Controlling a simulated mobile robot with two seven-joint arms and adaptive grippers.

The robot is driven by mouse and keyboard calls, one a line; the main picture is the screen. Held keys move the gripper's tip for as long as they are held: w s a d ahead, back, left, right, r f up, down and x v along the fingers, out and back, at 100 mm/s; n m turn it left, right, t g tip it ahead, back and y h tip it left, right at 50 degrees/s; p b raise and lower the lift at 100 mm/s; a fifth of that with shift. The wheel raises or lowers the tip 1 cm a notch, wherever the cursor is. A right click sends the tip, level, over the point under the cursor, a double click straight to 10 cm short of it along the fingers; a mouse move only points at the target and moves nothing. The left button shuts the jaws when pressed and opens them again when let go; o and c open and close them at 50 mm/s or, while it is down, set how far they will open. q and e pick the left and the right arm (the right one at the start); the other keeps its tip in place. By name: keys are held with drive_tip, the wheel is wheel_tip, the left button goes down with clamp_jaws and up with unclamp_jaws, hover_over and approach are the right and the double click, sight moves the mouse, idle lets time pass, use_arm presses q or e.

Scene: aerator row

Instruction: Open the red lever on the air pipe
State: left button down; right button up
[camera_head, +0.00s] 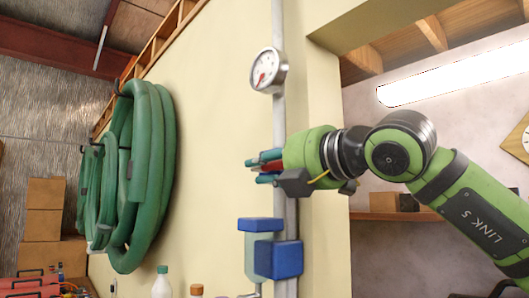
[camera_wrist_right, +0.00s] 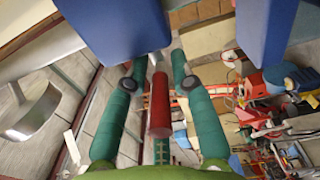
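The air pipe (camera_head: 278,115) is a pale grey pipe running up the cream wall. The red lever (camera_wrist_right: 159,105) is a red cylinder between the two green fingers of my right gripper (camera_wrist_right: 158,68) in the wrist view. Gaps show on both sides of it, so the gripper looks open around the lever and not closed on it. In the head view my right gripper (camera_head: 262,167) is in front of the pipe, and a bit of red (camera_head: 272,166) shows between its teal fingers. The lever's mount is mostly hidden behind the gripper. My left gripper is not in view.
A round gauge (camera_head: 267,71) sits on the pipe above the gripper. A unit with blue blocks (camera_head: 279,260) is below it. Green hose coils (camera_head: 148,175) hang on the wall at left. Bottle tops (camera_head: 162,283) show at the bottom. A shelf (camera_head: 390,216) is at right.

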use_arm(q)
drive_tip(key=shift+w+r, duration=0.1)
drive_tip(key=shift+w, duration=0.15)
use_arm(e)
drive_tip(key=shift+w+a, duration=0.15)
clamp_jaws()
